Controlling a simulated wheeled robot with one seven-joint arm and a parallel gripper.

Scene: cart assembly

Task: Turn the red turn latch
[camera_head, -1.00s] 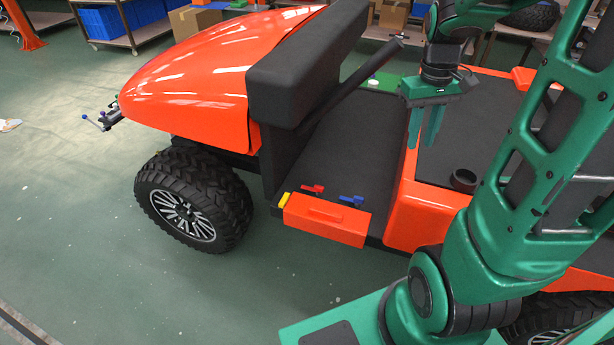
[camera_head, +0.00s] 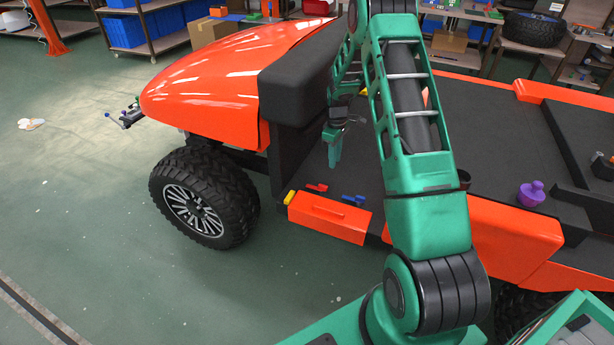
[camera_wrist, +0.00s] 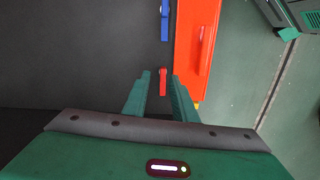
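The red turn latch (camera_head: 317,187) lies on the dark cart floor beside the orange box, between a yellow part and a blue latch. In the wrist view the red latch (camera_wrist: 163,81) shows just beyond my fingertips, between them and apart from both. My gripper (camera_head: 333,162) hangs above the cart floor, fingers pointing down, up and to the right of the red latch in the head view.
The blue latch (camera_head: 353,200) and the orange box with a handle (camera_head: 329,218) are close by. The yellow part (camera_head: 290,197) is at the box's left end. The black seat (camera_head: 297,88) stands at the left. A purple knobbed part (camera_head: 531,194) sits on the rear bed.

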